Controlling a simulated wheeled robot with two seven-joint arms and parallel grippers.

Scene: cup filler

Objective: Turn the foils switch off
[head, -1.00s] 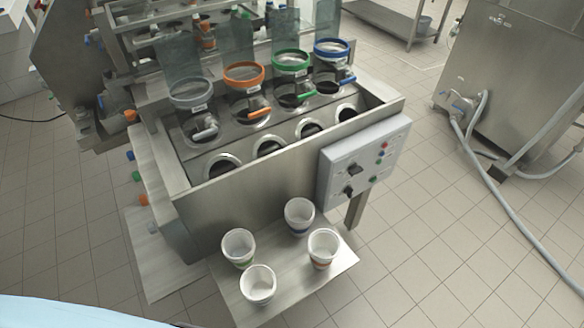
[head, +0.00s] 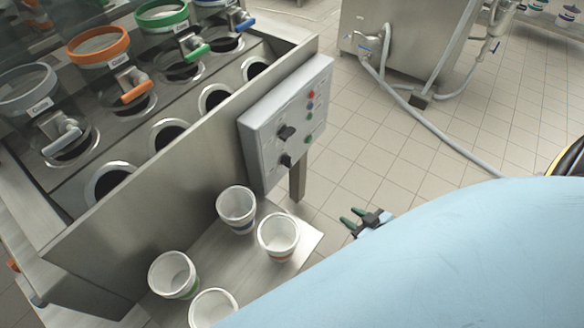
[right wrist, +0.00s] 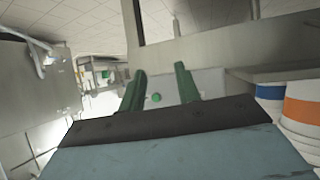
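The grey control box (head: 287,118) is fixed to the front right corner of the cup filler. It carries two black rotary switches, an upper one (head: 286,132) and a lower one (head: 287,160), beside several small coloured buttons. The labels are too small to read, so I cannot tell which switch is for the foils. My right gripper (head: 350,217) is open and empty, to the right of and below the box, apart from it. In the right wrist view its green fingers (right wrist: 160,72) stand apart, with a green button (right wrist: 156,97) showing between them. My left gripper is out of view.
Several white cups, such as one (head: 236,209) below the box, stand on a steel shelf (head: 306,238). A support post (head: 298,183) stands under the box. Open tiled floor (head: 400,150) lies to the right, crossed by a grey hose (head: 432,128).

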